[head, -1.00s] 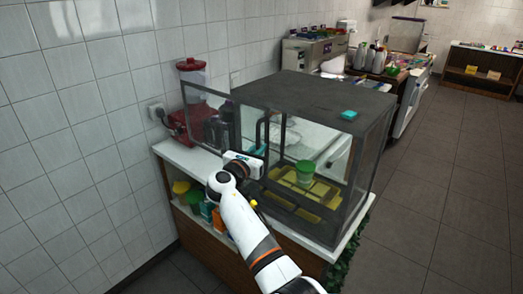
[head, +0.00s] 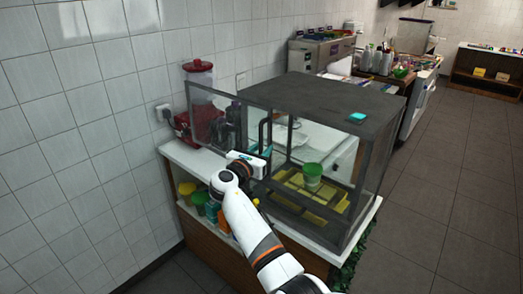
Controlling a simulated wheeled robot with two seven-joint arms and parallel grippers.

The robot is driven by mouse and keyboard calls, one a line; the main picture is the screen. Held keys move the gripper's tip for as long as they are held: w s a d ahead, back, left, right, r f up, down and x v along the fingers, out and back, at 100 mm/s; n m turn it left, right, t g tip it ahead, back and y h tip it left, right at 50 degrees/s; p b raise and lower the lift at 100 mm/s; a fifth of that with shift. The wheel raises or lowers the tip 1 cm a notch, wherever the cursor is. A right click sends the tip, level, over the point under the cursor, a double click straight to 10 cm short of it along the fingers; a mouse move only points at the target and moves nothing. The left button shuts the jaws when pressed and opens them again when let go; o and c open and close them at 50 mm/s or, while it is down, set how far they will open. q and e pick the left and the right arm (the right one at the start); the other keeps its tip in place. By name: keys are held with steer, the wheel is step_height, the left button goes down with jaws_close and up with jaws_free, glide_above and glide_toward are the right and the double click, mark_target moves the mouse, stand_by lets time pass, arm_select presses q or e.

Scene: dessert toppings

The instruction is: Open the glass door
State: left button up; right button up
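The glass case (head: 318,100) with a dark top and frame stands on the counter. Its glass door (head: 207,108), a dark-framed pane, reaches out to the left past the case's left end, and the front looks at least partly open. A dark upright handle (head: 264,135) shows near the pane's right side. My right gripper (head: 256,160) is in front of the case, just below this handle. Its fingers are small and dark against the case, so I cannot tell whether they touch the handle or how far apart they are. My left gripper is out of view.
Inside the case are a green cup (head: 312,174) and yellow trays (head: 290,193). A red-lidded dispenser (head: 199,72) stands behind the door pane. Coloured tubs (head: 199,202) sit on the shelf below. Open floor (head: 440,190) lies to the right.

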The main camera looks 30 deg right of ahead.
steer(key=b+v, duration=0.2)
steer(key=v, duration=1)
steer(key=shift+b, duration=0.3)
